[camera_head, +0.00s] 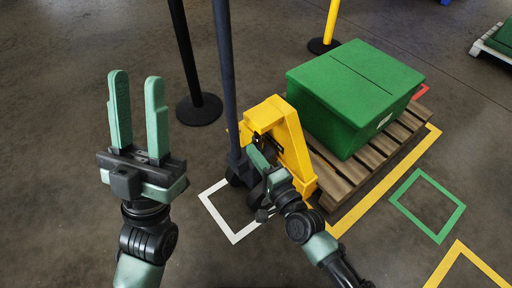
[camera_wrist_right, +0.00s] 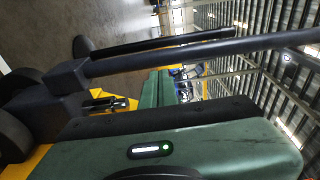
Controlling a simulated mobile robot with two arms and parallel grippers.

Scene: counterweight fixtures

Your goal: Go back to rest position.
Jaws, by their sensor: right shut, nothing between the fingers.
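My left gripper (camera_head: 137,82) is open and empty, pointing up over bare floor at the left of the head view. My right gripper (camera_head: 258,158) is in front of the yellow pallet jack (camera_head: 296,150), just right of the foot of its dark handle (camera_head: 226,80). In the right wrist view, the green fingers (camera_wrist_right: 157,92) are shut together with nothing between them. The dark handle also runs across that view (camera_wrist_right: 200,54), close by the fingers. I cannot tell whether the gripper touches the jack.
A green box (camera_head: 352,90) sits on a wooden pallet (camera_head: 335,180) behind the jack. A black post (camera_head: 199,108) and a yellow post (camera_head: 332,22) stand at the back. White (camera_head: 232,239), green (camera_head: 440,240) and yellow outlines mark the floor. The left floor is clear.

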